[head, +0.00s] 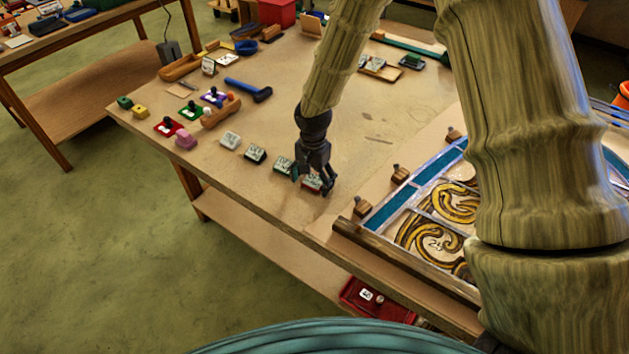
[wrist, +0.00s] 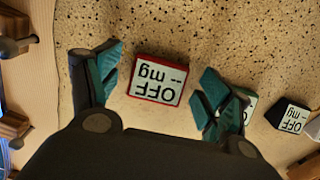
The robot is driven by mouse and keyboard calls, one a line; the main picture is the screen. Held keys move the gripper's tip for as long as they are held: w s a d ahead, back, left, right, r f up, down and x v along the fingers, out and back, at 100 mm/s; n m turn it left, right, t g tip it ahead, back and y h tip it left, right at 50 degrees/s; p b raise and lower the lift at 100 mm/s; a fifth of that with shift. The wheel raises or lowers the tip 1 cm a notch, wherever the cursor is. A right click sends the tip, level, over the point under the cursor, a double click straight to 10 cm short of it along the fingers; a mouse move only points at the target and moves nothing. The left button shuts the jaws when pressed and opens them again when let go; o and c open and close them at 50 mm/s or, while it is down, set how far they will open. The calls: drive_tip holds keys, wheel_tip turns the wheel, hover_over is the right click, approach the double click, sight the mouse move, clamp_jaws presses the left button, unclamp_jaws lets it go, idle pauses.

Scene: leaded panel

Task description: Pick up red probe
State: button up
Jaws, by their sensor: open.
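A small red-edged block (wrist: 158,79) with a white face reading "OFF -- mg" lies on the table. It is the only red piece at my gripper, and no marking in view names it a probe. My gripper (wrist: 160,66) is open, with a teal-padded finger on either side of the block, apart from it. In the head view my gripper (head: 311,174) points down over the red-edged block (head: 312,184), partly hiding it. A red piece with a dark knob (head: 168,127) stands farther left on the table.
A green-edged block (head: 283,165) sits close beside; in the wrist view my right finger partly hides it. A black-edged block (head: 255,154) and a whitish block (head: 231,140) continue the row. The leaded panel (head: 440,212) and wooden knobbed blocks (head: 400,175) lie right. The table's front edge is near.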

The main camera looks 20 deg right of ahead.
drive_tip(key=c, duration=1.1)
drive_tip(key=shift+r, duration=0.15)
